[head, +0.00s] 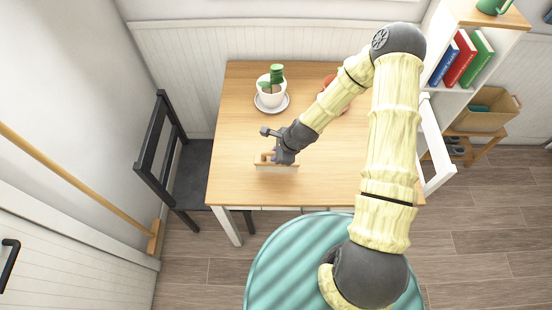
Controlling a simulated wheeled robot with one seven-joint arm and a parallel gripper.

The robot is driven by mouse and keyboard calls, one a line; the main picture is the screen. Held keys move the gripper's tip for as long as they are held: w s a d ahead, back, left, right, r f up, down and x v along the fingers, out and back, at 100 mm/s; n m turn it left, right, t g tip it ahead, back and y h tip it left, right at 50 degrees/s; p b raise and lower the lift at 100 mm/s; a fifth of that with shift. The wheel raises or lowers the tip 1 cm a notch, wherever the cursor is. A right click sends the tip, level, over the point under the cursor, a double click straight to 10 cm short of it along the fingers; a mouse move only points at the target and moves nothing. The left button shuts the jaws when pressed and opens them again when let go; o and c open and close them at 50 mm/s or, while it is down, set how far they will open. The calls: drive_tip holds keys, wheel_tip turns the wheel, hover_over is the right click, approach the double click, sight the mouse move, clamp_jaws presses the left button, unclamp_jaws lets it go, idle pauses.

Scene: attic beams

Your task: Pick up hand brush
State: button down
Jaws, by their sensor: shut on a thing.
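The hand brush (264,160) is a small light wooden piece near the middle-left of the wooden table (235,116). My gripper (283,157) is over it and shut on it. The gripper and wrist cover part of the brush, so its bristles and the exact place of the grip are hard to make out. I cannot tell whether the brush touches the tabletop or is held slightly above it.
A potted cactus (271,93) on a saucer stands behind the gripper. A reddish pot (330,82) is partly hidden behind my arm. A dark chair (183,171) is at the left and a white chair (436,150) at the right. The table's front left is clear.

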wheel_tip(320, 180, up, 6)
drive_tip(key=shift+r+b, duration=0.25)
drive_tip(key=shift+b, duration=0.2)
drive_tip(key=c, duration=2)
unclamp_jaws()
clamp_jaws()
drive_tip(key=shift+w+d+f+n+g, duration=0.15)
drive_tip(key=shift+w+f+n+g, duration=0.3)
drive_tip(key=shift+n, duration=0.65)
drive_tip(key=d+f+n+g+h, duration=0.1)
drive_tip(key=d+f+n+g, duration=0.1)
drive_tip(key=d+n, duration=0.5)
drive_tip(key=d+f+n+g+h, duration=0.1)
drive_tip(key=d+f+n+g, duration=0.2)
drive_tip(key=d+n, duration=0.3)
drive_tip(key=w+n+g, duration=0.1)
drive_tip(key=n, duration=0.1)
drive_tip(key=shift+d+f+n, duration=0.3)
drive_tip(key=shift+d+f, duration=0.05)
drive_tip(key=shift+d, duration=0.05)
drive_tip(key=shift+w+a, duration=0.1)
drive_tip(key=shift+a, duration=0.1)
